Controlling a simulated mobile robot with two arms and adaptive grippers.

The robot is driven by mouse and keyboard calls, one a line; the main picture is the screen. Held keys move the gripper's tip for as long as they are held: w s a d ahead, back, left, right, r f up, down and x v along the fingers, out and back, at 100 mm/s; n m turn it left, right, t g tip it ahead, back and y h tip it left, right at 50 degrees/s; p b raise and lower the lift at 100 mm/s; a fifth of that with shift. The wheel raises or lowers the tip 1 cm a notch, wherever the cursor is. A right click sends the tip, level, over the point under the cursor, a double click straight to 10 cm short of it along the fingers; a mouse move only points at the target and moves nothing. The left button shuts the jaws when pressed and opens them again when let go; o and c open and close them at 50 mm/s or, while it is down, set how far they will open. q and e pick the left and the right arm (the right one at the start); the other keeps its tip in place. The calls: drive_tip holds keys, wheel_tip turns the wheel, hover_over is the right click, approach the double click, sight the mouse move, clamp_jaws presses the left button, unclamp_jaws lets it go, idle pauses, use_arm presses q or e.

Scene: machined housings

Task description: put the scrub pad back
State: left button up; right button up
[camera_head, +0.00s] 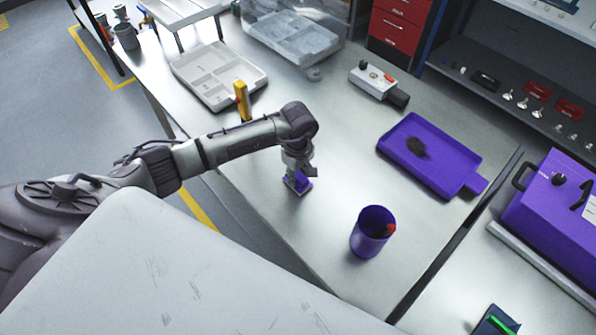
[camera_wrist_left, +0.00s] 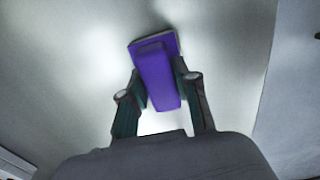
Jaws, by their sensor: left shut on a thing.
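The scrub pad (camera_head: 298,184) is a small purple block with a flat base, near the middle of the metal bench. My left gripper (camera_head: 297,172) is over it and shut on it. In the left wrist view the purple pad (camera_wrist_left: 154,75) sits between the two fingers of my left gripper (camera_wrist_left: 160,95), its wider flat end pointing away. I cannot tell whether its base touches the bench. A purple tray (camera_head: 450,160) with a dark smudge lies to the right. My right gripper is not in view.
A purple cup (camera_head: 370,235) with a red item inside stands at front right of the pad. A pale divided tray (camera_head: 222,95), a yellow upright piece (camera_head: 242,100) and a grey device (camera_head: 375,82) are further back. The bench between pad and purple tray is clear.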

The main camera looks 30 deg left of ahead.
sight(298, 174)
use_arm(q)
drive_tip(key=shift+f, duration=0.1)
drive_tip(key=shift+f+b, duration=0.1)
drive_tip(key=shift+b, duration=0.2)
drive_tip(key=o, duration=1)
drive_tip(key=shift+r+p, duration=0.3)
drive_tip(key=shift+r, duration=0.05)
wheel_tip(298, 174, up, 12)
drive_tip(key=b, duration=0.3)
drive_tip(key=shift+f, duration=0.15)
